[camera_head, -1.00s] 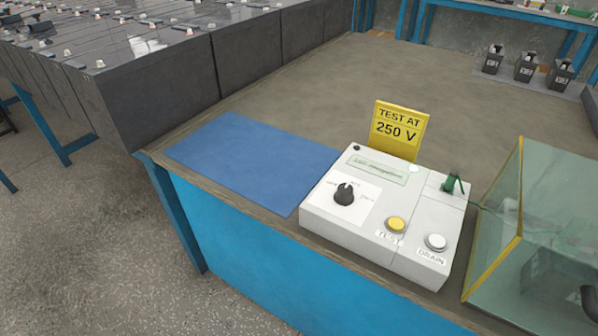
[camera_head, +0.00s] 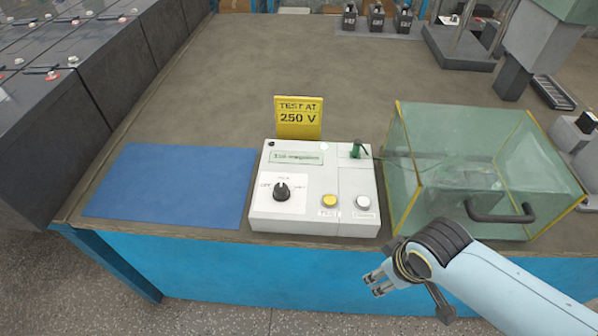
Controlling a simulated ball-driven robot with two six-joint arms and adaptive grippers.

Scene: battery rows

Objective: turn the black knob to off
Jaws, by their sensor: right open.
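The black knob (camera_head: 282,192) sits on the left part of a white tester box (camera_head: 300,225) on the bench. Small labels surround the knob, with OFF at its left; its pointer looks upward, though the exact setting is too small to tell. The box also has a yellow TEST button (camera_head: 329,201), a white button (camera_head: 363,203) and a display reading. My right gripper (camera_head: 374,284) is open and empty, in front of the bench edge, to the lower right of the box and apart from it. My left gripper is not in view.
A clear case with yellow edges (camera_head: 397,190) and a dark handle (camera_head: 502,214) stands right of the box. A yellow "TEST AT 250 V" sign (camera_head: 299,118) stands behind the box. A blue mat (camera_head: 170,185) lies left.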

